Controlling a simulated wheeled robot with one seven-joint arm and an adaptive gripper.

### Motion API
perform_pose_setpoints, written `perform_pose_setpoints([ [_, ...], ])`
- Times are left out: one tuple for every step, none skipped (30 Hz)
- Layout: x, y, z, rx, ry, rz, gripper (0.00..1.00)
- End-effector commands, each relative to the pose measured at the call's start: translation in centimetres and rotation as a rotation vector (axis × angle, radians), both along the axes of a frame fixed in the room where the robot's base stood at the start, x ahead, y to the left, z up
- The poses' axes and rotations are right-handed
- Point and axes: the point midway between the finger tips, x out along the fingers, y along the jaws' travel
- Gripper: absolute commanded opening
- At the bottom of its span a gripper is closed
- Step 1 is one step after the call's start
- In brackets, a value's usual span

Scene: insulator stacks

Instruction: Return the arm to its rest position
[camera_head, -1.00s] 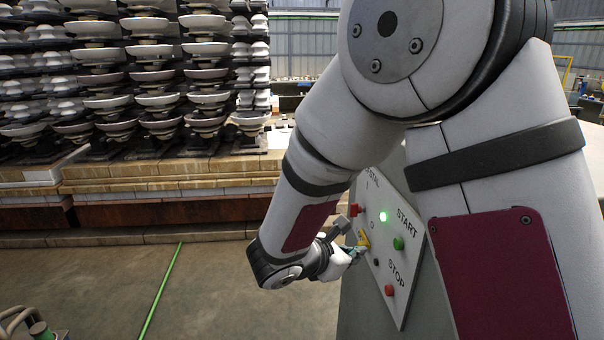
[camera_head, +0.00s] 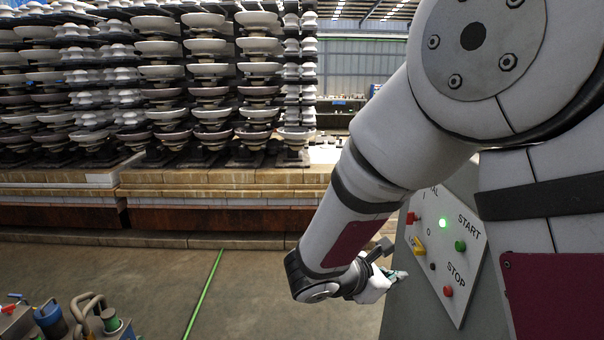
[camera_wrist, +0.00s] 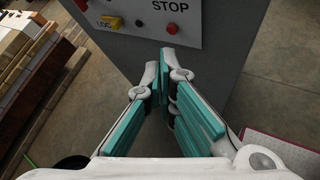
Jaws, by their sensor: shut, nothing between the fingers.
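My gripper (camera_head: 398,275) hangs at the end of my bent arm, just left of the control panel in the head view. In the wrist view the gripper (camera_wrist: 165,68) has its teal-lined fingers closed together at the tips with nothing between them. The control panel (camera_head: 467,234) is a white plate on a grey cabinet, with a lit green lamp (camera_head: 442,223), a green START button (camera_head: 460,246), a red STOP button (camera_head: 448,291), and a yellow switch (camera_head: 418,246). In the wrist view the red STOP button (camera_wrist: 172,28) lies beyond the fingertips. The fingers appear apart from the panel.
Stacks of insulators (camera_head: 205,90) stand on a brick-topped platform (camera_head: 230,177) at the back left. Equipment with hoses (camera_head: 95,318) sits at the lower left. A green line (camera_head: 205,292) runs along the open floor (camera_head: 255,285) between them and my arm.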

Motion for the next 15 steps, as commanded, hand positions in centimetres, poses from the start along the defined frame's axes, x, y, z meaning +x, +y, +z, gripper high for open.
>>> perform_pose_setpoints([
  [-0.3, -0.2, 0.4, 0.014, -0.010, -0.017, 0.00],
  [-0.5, -0.4, 0.7, 0.022, -0.015, -0.029, 0.00],
  [-0.8, -0.7, 0.9, 0.036, -0.021, -0.049, 0.00],
  [-1.0, -0.9, 1.2, 0.045, -0.027, -0.063, 0.00],
  [-1.3, -1.2, 1.4, 0.056, -0.035, -0.080, 0.00],
  [-1.6, -1.6, 1.7, 0.073, -0.043, -0.105, 0.00],
  [-2.0, -1.8, 2.0, 0.086, -0.052, -0.124, 0.00],
  [-2.3, -2.1, 2.3, 0.100, -0.060, -0.145, 0.00],
  [-2.8, -2.5, 2.7, 0.122, -0.072, -0.174, 0.00],
  [-3.2, -2.9, 3.0, 0.137, -0.081, -0.197, 0.00],
  [-3.7, -3.2, 3.3, 0.155, -0.091, -0.223, 0.00],
  [-4.3, -3.6, 3.7, 0.180, -0.106, -0.256, 0.00],
  [-4.8, -3.9, 4.0, 0.200, -0.117, -0.284, 0.00],
  [-5.3, -4.2, 4.4, 0.223, -0.131, -0.314, 0.00],
  [-6.1, -4.7, 4.9, 0.257, -0.151, -0.358, 0.00],
])
